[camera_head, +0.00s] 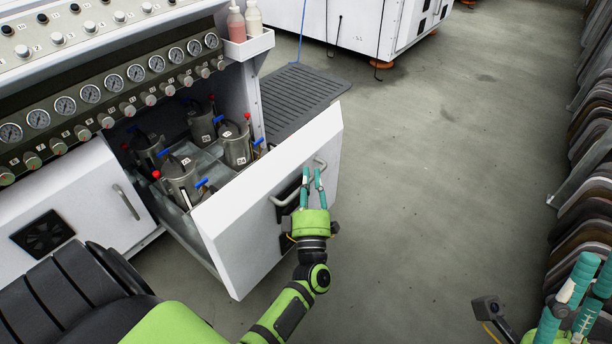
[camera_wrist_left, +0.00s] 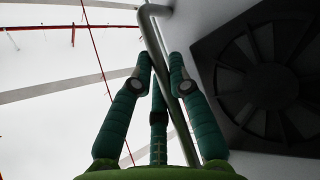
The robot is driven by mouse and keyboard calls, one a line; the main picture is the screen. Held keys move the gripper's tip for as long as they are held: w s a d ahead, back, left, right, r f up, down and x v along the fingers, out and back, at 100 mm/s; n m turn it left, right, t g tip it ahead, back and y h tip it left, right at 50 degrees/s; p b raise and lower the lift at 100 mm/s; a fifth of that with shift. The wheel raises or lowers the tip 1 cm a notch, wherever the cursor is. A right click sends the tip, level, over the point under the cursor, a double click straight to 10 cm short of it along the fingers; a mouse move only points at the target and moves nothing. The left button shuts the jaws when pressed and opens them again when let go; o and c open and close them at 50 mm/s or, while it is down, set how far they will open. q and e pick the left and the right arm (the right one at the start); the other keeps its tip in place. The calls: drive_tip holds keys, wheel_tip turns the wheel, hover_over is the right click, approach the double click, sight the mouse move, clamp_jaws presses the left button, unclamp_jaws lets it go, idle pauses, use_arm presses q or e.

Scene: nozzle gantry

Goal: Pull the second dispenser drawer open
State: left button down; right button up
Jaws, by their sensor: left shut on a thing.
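The second dispenser drawer (camera_head: 258,213) stands pulled out of the white cabinet, its white front well forward of the cabinet face. Its grey bar handle (camera_head: 285,200) runs slantwise across that front. My left gripper (camera_head: 311,178) is at the handle, with its teal fingers on either side of the bar. In the left wrist view the handle (camera_wrist_left: 154,38) passes between the fingertips of my left gripper (camera_wrist_left: 161,62), which is shut on it. My right gripper (camera_head: 586,280) is at the lower right, away from the drawer, with its fingers apart and empty.
Several metal pots (camera_head: 181,180) stand inside the drawer. A closed door (camera_head: 75,205) is on its left. Gauges (camera_head: 90,94) line the panel above. A dark mat (camera_head: 298,98) lies behind the drawer. Hanging panels (camera_head: 590,175) line the right edge. The grey floor (camera_head: 440,170) between is clear.

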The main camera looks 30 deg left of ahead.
use_arm(q)
drive_tip(key=shift+d, duration=0.1)
idle(0.3)
drive_tip(key=c, duration=1.4)
unclamp_jaws()
drive_tip(key=v, duration=1.2)
